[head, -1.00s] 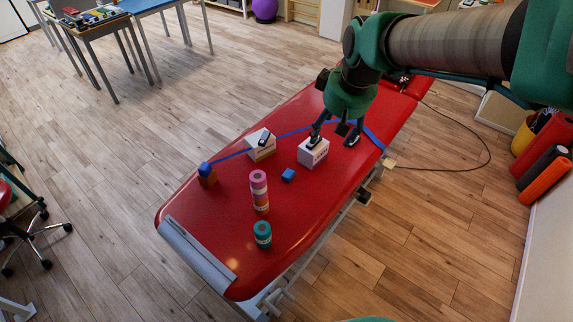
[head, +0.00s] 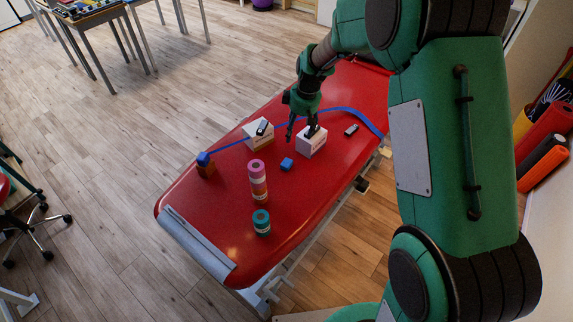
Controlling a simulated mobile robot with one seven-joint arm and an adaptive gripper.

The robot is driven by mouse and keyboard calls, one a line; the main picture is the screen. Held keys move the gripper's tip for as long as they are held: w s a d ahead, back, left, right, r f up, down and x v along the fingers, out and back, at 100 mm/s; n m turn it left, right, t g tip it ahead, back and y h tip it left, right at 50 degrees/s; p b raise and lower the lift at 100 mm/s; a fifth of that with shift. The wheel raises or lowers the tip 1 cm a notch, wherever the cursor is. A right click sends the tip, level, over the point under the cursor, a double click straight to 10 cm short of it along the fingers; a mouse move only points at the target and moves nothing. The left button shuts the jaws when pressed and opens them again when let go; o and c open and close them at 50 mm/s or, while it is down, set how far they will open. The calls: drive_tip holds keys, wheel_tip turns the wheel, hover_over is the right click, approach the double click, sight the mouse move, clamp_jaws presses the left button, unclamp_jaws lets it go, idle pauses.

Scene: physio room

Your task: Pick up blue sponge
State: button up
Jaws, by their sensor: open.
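A small blue block (head: 286,164), which looks like the sponge, lies on the red treatment table (head: 215,215) just in front of a white box (head: 313,146). A second blue piece (head: 204,158) sits on a brown block (head: 206,171) at the table's left edge; I cannot tell which is the sponge. My gripper (head: 301,132) is open and empty, pointing down at the white box, behind the small blue block and apart from it. One fingertip is over or at the box's top; contact cannot be told.
A pink roll stack (head: 258,180) and a teal roll (head: 261,223) stand in front. Another white box (head: 258,135) bears a dark item (head: 262,127). A blue strap (head: 235,143) crosses the table. My arm covers the right side.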

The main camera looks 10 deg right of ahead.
drive_tip(key=w+a+f+n, duration=0.1)
drive_tip(key=w+f, duration=0.2)
drive_tip(key=f, duration=0.6)
drive_tip(key=shift+w+f+g, duration=0.2)
drive_tip(key=shift+f+g, duration=0.1)
drive_tip(key=shift+f, duration=0.1)
drive_tip(key=shift+a+f, duration=0.15)
drive_tip(key=b, duration=0.2)
hover_over(287, 162)
drive_tip(key=shift+s+d+f, duration=0.1)
drive_tip(key=shift+f, duration=1.25)
drive_tip(key=shift+s+d+f, duration=0.15)
drive_tip(key=shift+f, duration=1.25)
drive_tip(key=shift+s+d+f, duration=0.1)
drive_tip(key=shift+f, duration=1.25)
drive_tip(key=shift+f, duration=0.1)
drive_tip(key=shift+w+a+f+b, duration=0.1)
drive_tip(key=shift+f+b, duration=0.1)
drive_tip(key=shift+f, duration=0.65)
drive_tip(key=shift+w+a+f+b, duration=0.1)
drive_tip(key=shift+a+f+b, duration=0.05)
drive_tip(key=shift+f, duration=0.65)
drive_tip(key=shift+a+f+b, duration=0.1)
drive_tip(key=shift+f+b, duration=0.1)
drive_tip(key=shift+f, duration=0.65)
drive_tip(key=c, duration=0.9)
